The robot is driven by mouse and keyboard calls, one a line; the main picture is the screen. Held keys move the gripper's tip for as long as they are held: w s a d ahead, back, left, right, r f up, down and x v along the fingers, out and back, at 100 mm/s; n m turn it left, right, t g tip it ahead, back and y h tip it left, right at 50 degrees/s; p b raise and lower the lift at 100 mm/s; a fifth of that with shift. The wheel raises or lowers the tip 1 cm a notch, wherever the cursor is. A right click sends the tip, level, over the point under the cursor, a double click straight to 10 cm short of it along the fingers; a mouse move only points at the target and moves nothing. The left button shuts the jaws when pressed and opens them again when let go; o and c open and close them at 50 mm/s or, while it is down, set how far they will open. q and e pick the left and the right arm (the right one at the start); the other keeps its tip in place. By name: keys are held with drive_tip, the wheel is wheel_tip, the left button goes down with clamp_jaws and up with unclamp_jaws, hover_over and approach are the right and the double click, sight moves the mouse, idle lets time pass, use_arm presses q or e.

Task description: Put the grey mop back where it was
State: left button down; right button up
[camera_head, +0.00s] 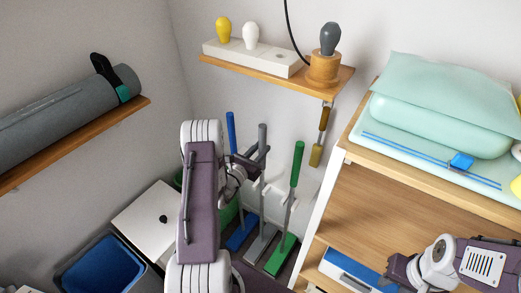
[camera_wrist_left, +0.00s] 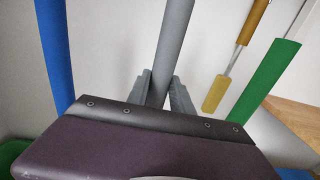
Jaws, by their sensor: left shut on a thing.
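The grey mop stands upright in the corner between a blue mop and a green mop; its grey handle (camera_head: 263,137) rises above my left gripper and its flat grey head (camera_head: 261,244) is low near the floor. My left gripper (camera_head: 257,158) is shut on the handle. In the left wrist view the fingers (camera_wrist_left: 160,92) close around the grey handle (camera_wrist_left: 175,40). A white wall holder (camera_head: 282,193) shows behind the handles; whether the grey handle sits in it I cannot tell. Part of my right gripper (camera_head: 398,270) shows at lower right, its jaws unclear.
The blue mop (camera_head: 231,133) and green mop (camera_head: 296,165) stand close on either side. A brown-handled tool (camera_head: 319,135) hangs from the wooden shelf (camera_head: 340,84) above. A white-edged cabinet (camera_head: 318,215) bounds the right; a white-lidded bin (camera_head: 150,228) stands at left.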

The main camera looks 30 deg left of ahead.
use_arm(q)
drive_tip(key=shift+f+b, duration=0.3)
drive_tip(key=shift+b, duration=0.05)
idle(0.3)
drive_tip(key=c, duration=1.1)
unclamp_jaws()
drive_tip(key=shift+r, duration=0.1)
drive_tip(key=o, duration=0.4)
drive_tip(key=shift+s, duration=0.1)
drive_tip(key=s, duration=1.2)
drive_tip(key=shift+a, duration=0.35)
